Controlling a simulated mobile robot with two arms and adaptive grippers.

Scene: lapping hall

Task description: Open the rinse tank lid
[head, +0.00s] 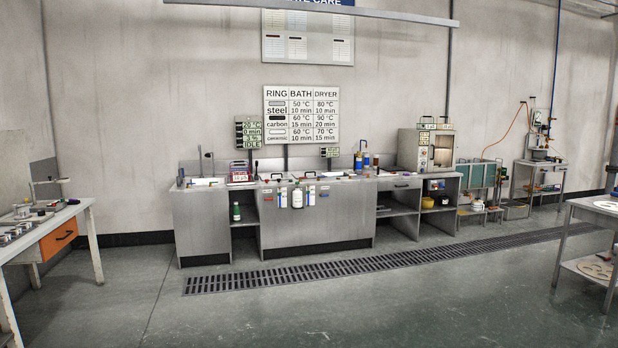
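A long steel wash bench (315,218) stands against the back wall, across the room from me. Its middle section has low lids or panels with small dark and red handles on top, too small to tell apart. I cannot tell which of them is the rinse tank lid, or whether it is open or shut. A sink (205,182) is at the bench's left end. A separate teal-sided tank (477,174) stands to the right of the bench. Neither of my grippers is in view.
Open floor (330,300) lies before the bench, crossed by a floor grate (330,265). A table with an orange drawer (58,239) is at the left; a metal cart (585,268) is at the right. A white oven-like unit (415,150) stands on the bench.

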